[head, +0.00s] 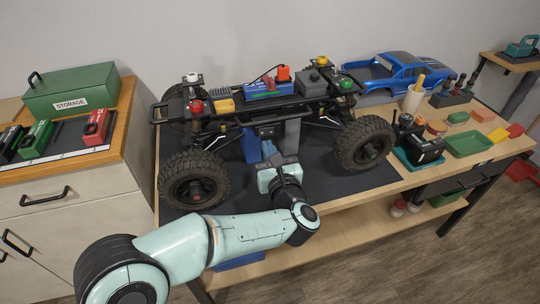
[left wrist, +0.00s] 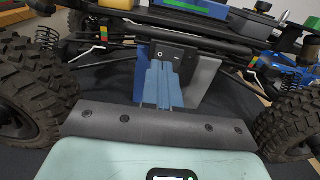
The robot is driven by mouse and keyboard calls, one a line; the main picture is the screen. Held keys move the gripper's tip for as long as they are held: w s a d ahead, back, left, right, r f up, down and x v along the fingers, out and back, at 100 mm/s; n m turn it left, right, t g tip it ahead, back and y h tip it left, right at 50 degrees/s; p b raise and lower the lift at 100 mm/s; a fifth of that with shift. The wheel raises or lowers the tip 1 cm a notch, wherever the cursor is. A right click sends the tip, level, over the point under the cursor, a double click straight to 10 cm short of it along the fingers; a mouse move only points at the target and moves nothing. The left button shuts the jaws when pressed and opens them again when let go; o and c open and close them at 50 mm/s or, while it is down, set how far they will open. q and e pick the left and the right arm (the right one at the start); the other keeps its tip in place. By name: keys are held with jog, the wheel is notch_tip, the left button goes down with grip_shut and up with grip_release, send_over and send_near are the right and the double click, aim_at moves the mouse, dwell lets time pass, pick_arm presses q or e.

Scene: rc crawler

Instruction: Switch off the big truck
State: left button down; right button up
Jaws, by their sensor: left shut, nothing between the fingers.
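The big truck (head: 255,107) is a bare chassis with large black tyres, propped on a stand with blue and grey posts (head: 292,135) on the workbench. In the left wrist view, a small black switch box (left wrist: 174,52) on the truck's near side has a round mark at left and a bar mark at right. My left gripper (head: 268,150) is shut and empty, between the two near wheels, pointing at the box. In the left wrist view its fingertips (left wrist: 164,66) are just below the box's face; I cannot tell whether they touch. My right gripper is not in view.
A blue truck body (head: 395,72) lies behind at right. A green tray (head: 468,144), a black device in a teal tray (head: 424,148) and small parts lie on the right bench. A green storage box (head: 72,90) stands on the left cabinet. The near wheels flank my gripper closely.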

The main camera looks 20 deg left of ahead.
pick_arm(q)
jog(key=v, duration=1)
jog(key=shift+s+a, duration=0.15)
jog(key=shift+a, duration=0.15)
